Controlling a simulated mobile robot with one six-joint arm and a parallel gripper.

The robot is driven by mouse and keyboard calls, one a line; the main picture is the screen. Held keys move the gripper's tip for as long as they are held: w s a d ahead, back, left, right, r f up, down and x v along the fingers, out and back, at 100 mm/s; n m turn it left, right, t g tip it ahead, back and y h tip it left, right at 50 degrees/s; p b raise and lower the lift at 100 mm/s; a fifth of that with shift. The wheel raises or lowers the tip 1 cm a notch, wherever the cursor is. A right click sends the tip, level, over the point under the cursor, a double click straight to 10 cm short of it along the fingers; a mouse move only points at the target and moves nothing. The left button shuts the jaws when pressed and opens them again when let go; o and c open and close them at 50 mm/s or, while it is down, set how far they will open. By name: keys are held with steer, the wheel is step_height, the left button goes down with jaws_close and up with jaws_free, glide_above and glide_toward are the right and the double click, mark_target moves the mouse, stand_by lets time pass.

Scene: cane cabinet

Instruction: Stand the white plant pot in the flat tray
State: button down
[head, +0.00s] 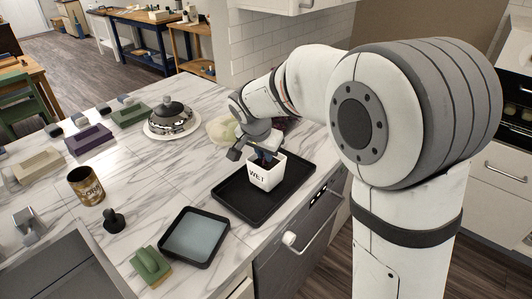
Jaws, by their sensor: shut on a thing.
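The white plant pot (266,177), square with dark lettering on its front, is upright over the middle of the black flat tray (238,212). A dark plant or soil shows at its top. I cannot tell whether its base touches the tray floor. My gripper (262,157) reaches down from above and is shut on the pot at its rim; the arm and wrist hide part of the contact. The tray lies on the marble counter near its right front edge.
A smaller square dark tray with a pale blue inside (194,238) lies just left. A green sponge-like block (150,266), black stopper (114,220), labelled can (86,186) and silver domed dish (171,119) stand on the counter. A pale green round thing (221,130) is behind the pot.

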steer(key=shift+f+b, duration=0.3)
steer(key=shift+b, duration=0.05)
steer(key=c, duration=0.7)
jaws_free()
steer(key=shift+c, duration=0.2)
steer(key=shift+r, duration=0.1)
steer(key=shift+o, duration=1.1)
steer(key=shift+r, duration=0.15)
steer(key=shift+r+p, duration=0.7)
steer(key=shift+r, duration=0.35)
steer(key=s+a+b, duration=0.5)
steer(key=s, duration=0.5)
steer(key=shift+s+a, duration=0.25)
steer(key=shift+s, duration=0.1)
